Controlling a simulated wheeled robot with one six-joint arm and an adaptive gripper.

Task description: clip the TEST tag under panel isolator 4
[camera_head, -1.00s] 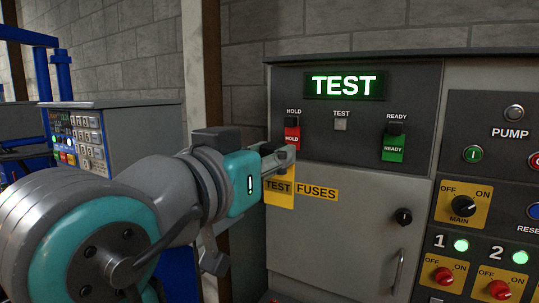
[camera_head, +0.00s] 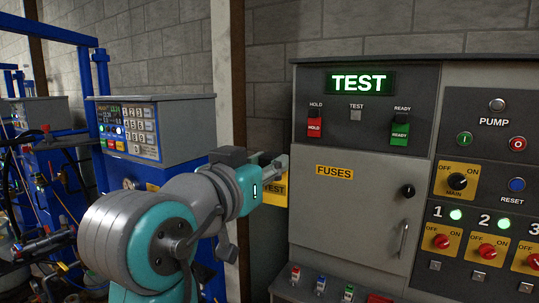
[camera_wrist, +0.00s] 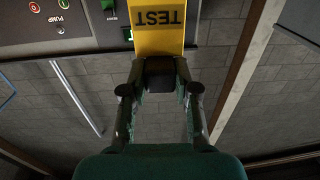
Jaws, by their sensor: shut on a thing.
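The yellow TEST tag (camera_head: 273,191) is in my gripper (camera_head: 279,164), just left of the panel cabinet in the head view. In the wrist view the TEST tag (camera_wrist: 160,28) shows upside down beyond my gripper (camera_wrist: 160,78), whose fingers are closed on its near end. Isolator 1 (camera_head: 441,241) and isolator 2 (camera_head: 487,251) are red knobs on yellow plates, with green lamps lit above. Isolator 3 (camera_head: 533,261) is cut by the right edge. Isolator 4 is out of view. Small grey clips (camera_head: 435,265) sit below the isolators.
A red HOLD tag (camera_head: 314,128) and a green READY tag (camera_head: 400,134) hang on the upper panel; the TEST holder (camera_head: 355,115) between them is bare. A door handle (camera_head: 404,240) sticks out. Small switches (camera_head: 320,284) stand on a ledge below. A blue-framed machine (camera_head: 160,125) stands left.

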